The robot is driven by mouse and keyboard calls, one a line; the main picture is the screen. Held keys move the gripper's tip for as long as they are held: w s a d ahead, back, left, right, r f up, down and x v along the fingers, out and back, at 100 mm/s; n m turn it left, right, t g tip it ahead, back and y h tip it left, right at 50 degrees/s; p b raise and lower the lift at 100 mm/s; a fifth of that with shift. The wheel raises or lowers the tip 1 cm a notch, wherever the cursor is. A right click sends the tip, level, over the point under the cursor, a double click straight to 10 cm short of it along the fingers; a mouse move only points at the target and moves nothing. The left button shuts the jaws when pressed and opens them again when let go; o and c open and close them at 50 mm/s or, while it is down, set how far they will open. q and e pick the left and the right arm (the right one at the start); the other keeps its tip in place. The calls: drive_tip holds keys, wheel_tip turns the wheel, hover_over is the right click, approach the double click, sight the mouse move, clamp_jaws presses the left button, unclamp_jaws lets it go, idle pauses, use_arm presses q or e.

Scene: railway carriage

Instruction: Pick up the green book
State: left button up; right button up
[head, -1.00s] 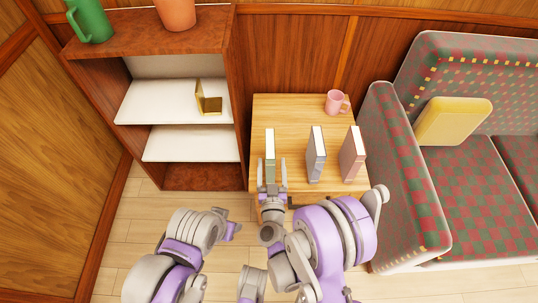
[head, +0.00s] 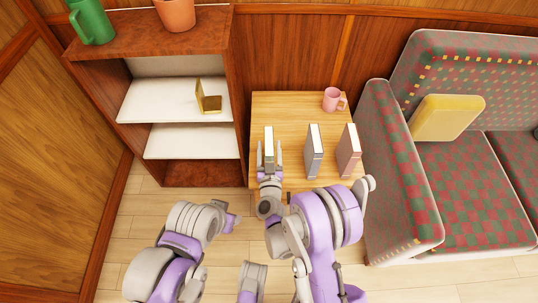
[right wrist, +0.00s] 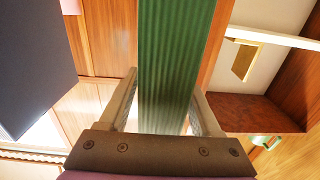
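The green book (head: 269,142) stands upright on the small wooden table, its pale top edge showing in the head view. My right gripper (head: 269,149) is open, with one finger on each side of the book's near end.
A grey book (head: 315,152) and a reddish book (head: 349,150) stand to the right on the table (head: 291,112). A pink mug (head: 332,100) is at the back. A shelf unit (head: 190,173) stands left, a patterned seat (head: 465,205) right.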

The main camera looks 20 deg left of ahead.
clamp_jaws()
idle(1.2)
